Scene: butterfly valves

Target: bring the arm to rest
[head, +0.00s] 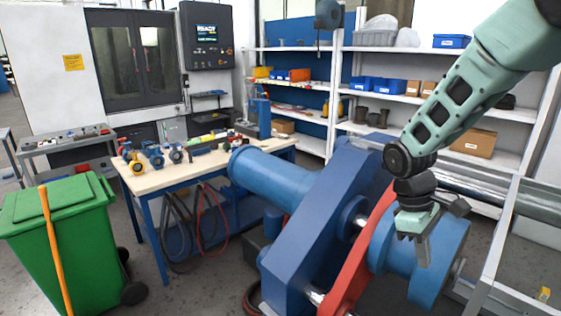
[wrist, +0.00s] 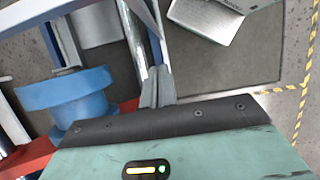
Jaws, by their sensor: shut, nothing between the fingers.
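My gripper (head: 421,254) hangs pointing down at the right of the head view, in front of the blue cylindrical end (head: 448,262) of a large machine. Its green arm reaches down from the upper right corner. In the wrist view the two grey fingers (wrist: 158,88) are together and hold nothing. The blue cylindrical part (wrist: 65,98) lies to the left of the fingers there, apart from them. Whether the gripper touches the machine in the head view is hard to tell, as they overlap.
A big blue machine (head: 325,215) with a red arm (head: 358,268) stands close by. A workbench (head: 160,180) carries several small valves (head: 152,155). A green bin (head: 65,225), shelves (head: 440,95) and a metal frame (head: 505,240) stand around. Striped floor tape (wrist: 305,95) shows at right.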

